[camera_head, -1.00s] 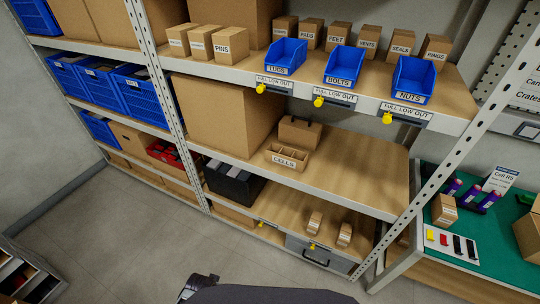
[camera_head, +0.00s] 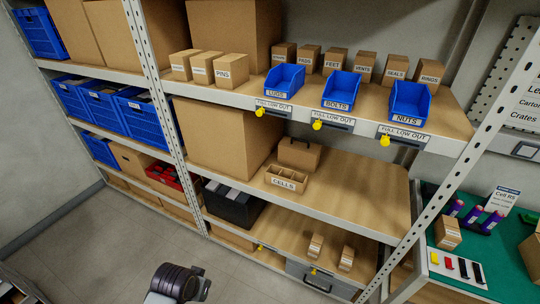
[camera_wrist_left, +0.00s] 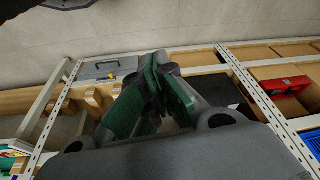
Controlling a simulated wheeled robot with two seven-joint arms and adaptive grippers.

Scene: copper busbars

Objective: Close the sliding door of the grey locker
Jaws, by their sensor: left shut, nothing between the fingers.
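No grey locker with a sliding door can be made out for certain in either view. A grey box front with a black handle (camera_head: 318,283) sits at the bottom of the shelving rack, and it also shows in the left wrist view (camera_wrist_left: 97,70). Whether it belongs to the locker I cannot tell. My left gripper (camera_wrist_left: 153,72) shows its green-and-grey fingers in the left wrist view, shut and empty, with the rack behind them. It touches nothing that I can see. A dark part of my own arm shows at the bottom of the head view. My right gripper is not in view.
The shelving rack (camera_head: 390,227) holds blue bins (camera_head: 341,91), cartons (camera_head: 225,135) and a black case (camera_head: 232,204). A green-topped bench (camera_head: 510,245) stands at the right. The grey floor (camera_head: 95,245) at the lower left is mostly clear.

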